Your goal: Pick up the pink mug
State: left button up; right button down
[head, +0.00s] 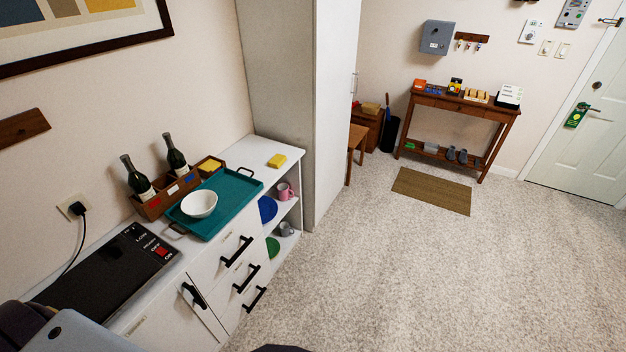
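The pink mug (285,192) stands on the upper open shelf at the right end of the white hutch (252,151), beside a dark blue plate (267,209). It is small in the head view, and the shelf board above is close over it. Neither of my grippers shows in the head view. Part of my own body fills the lower left corner.
A grey mug (286,229) and green plate (272,247) are on the lower shelf. A tall cabinet (290,90) stands behind. Carpet to the right is clear.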

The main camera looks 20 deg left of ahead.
aim_at(286, 193)
jog(key=i+z, duration=0.35)
jog(key=i, duration=0.45)
jog(key=i+u, duration=0.1)
jog(key=i, duration=0.3)
jog(key=i+l+u, duration=0.1)
jog(key=i, duration=0.3)
jog(key=i+l+u, duration=0.15)
jog(key=i+u, duration=0.25)
jog(key=i+l+u, duration=0.25)
jog(key=u, duration=0.15)
jog(key=i+l+u, duration=0.75)
jog(key=l+u, duration=0.1)
jog(key=l, duration=0.15)
jog(key=i+l+u, duration=0.1)
jog(key=l, duration=0.2)
